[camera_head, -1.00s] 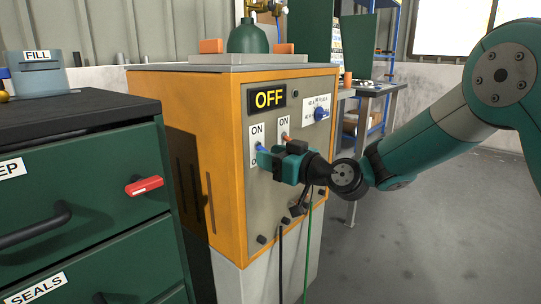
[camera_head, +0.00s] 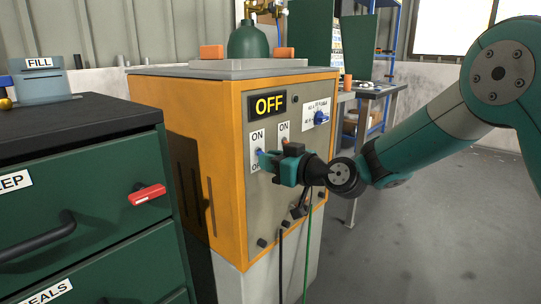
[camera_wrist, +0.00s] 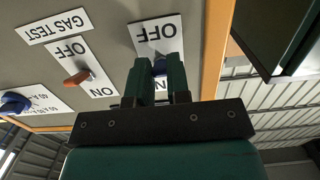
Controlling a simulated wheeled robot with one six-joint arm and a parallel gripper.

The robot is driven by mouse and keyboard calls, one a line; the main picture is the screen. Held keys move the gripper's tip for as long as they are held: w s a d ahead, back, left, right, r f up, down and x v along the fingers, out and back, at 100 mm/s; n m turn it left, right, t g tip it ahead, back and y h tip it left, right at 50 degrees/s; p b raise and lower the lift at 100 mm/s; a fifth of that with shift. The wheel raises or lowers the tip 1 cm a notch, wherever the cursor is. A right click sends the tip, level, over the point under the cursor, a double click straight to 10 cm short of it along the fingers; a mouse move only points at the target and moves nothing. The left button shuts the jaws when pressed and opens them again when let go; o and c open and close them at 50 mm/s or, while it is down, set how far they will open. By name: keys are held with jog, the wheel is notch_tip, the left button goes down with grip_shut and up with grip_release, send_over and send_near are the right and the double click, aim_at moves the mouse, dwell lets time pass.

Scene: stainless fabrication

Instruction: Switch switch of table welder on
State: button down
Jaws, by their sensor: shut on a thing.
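The table welder (camera_head: 285,115) is an orange cabinet with a grey front panel, and its lit display (camera_head: 268,103) reads OFF. The blue switch (camera_head: 261,158) sits on the left ON/OFF plate of that panel. My gripper (camera_head: 270,159) reaches it from the right and is shut on its lever. In the wrist view, the panel appears upside down. There the blue switch (camera_wrist: 159,64) shows between the two green fingers (camera_wrist: 160,72), which cover part of its plate. The OFF label is readable beside it. The lever's exact tilt is mostly hidden.
An orange switch marked GAS TEST (camera_wrist: 79,77) is beside the blue one, with a blue rotary knob (camera_head: 321,118) further right. Cables hang below the panel. Floor at right is clear.

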notch_tip(320, 180, up, 4)
jog(key=g+h+p, duration=0.1)
jog(key=h+p, duration=0.1)
jog(key=p, duration=0.3)
jog(key=g+h+p, duration=0.2)
jog(key=p, duration=0.4)
jog(key=g+h+p, duration=0.1)
jog(key=h+p, duration=0.1)
jog(key=p, duration=0.4)
jog(key=shift+a+f+g, duration=0.1)
jog(key=shift+f+g, duration=0.15)
jog(key=shift+g, duration=0.15)
jog(key=shift+w+f+h, duration=0.1)
jog(key=shift+h, duration=0.2)
jog(key=c, duration=1.1)
grip_release()
jog(key=p+v, duration=0.1)
jog(key=v, duration=1.6)
